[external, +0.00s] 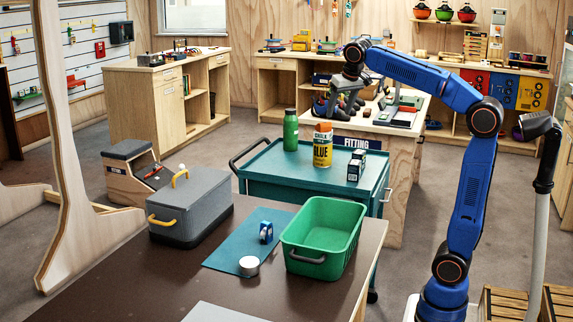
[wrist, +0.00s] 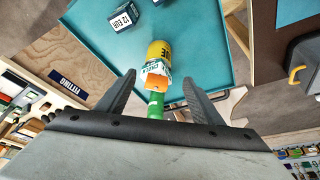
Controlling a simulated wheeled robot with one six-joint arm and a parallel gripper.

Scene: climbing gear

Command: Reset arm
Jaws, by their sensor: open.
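My blue arm rises at the right in the external view and reaches left. My gripper (external: 343,103) hangs at its end, pointing down, above the back part of the teal cart. In the wrist view my gripper (wrist: 159,80) has its two dark fingers spread apart, with nothing held between them. The gripper's body hides the lower part of the wrist view.
A workbench stands behind.

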